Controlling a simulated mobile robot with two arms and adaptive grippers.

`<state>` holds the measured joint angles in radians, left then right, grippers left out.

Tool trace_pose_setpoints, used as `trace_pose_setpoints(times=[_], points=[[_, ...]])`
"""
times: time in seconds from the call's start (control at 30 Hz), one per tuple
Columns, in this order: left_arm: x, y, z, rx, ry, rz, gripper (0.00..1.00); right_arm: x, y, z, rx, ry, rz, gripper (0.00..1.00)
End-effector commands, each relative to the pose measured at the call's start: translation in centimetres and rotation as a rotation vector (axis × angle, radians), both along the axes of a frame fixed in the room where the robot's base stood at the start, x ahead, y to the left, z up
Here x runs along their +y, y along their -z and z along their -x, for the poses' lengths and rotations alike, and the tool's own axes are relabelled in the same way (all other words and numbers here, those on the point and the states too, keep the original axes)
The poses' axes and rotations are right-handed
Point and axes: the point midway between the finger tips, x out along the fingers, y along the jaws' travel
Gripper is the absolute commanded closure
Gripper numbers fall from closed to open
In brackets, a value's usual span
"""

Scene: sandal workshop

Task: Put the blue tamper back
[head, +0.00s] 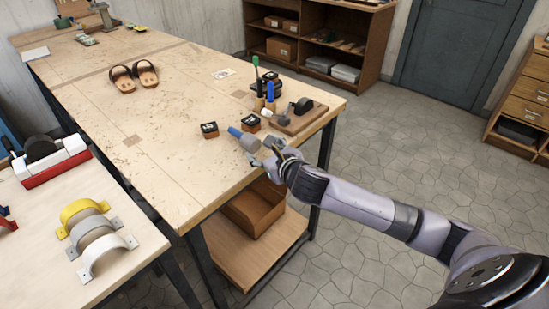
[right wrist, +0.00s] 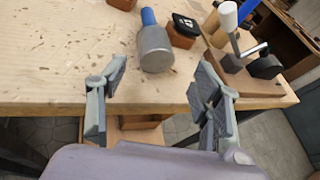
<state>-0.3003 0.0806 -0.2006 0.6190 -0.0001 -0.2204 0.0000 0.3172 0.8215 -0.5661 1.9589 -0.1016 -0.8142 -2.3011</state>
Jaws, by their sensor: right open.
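The blue tamper lies on its side near the front edge of the wooden table. Its blue handle (head: 234,132) points away from my right gripper and its grey cylindrical head (head: 250,143) faces it. In the right wrist view the tamper's grey head (right wrist: 155,50) is ahead of the jaws, with the blue handle (right wrist: 148,17) behind it. My right gripper (head: 268,155) is open and empty at the table edge. In the right wrist view the fingers (right wrist: 158,78) are spread on either side, short of the tamper's head. My left gripper is not in view.
Small dark-topped wooden blocks (head: 209,130) stand near the tamper. To the right is a wooden board (head: 312,118) with a black roller-like part, beside upright green- and blue-handled tools (head: 270,91). Sandals (head: 123,80) lie farther back. The table's left middle (head: 165,120) is mostly clear.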

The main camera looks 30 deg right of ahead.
Motion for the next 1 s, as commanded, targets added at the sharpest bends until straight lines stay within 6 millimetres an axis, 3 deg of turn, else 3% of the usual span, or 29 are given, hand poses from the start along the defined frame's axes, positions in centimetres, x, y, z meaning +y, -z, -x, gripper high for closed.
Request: trace_pose_setpoints(times=[0.1, 0.33, 0.5, 0.77, 0.87, 0.97, 1.0], points=[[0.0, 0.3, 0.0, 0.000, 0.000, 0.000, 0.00, 0.0, -0.6, 2.6, 0.002, -0.002, 0.005, 0.40], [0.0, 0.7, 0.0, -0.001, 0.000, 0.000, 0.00, 0.0, -1.9, 6.3, 0.000, 0.000, 0.003, 0.40], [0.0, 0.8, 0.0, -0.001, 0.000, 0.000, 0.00, 0.1, -2.3, 7.3, 0.001, 0.001, 0.000, 0.40], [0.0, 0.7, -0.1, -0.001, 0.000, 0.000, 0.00, 0.0, -2.2, 7.3, 0.002, 0.005, -0.008, 0.40], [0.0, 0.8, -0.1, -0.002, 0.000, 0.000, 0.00, -0.8, -0.1, 6.6, 0.030, 0.051, -0.093, 0.40], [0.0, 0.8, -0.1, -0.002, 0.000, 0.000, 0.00, -2.6, 5.3, 5.6, 0.095, 0.177, -0.307, 0.40], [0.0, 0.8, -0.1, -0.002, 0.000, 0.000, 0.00, -3.6, 8.5, 5.3, 0.128, 0.252, -0.426, 0.40]])
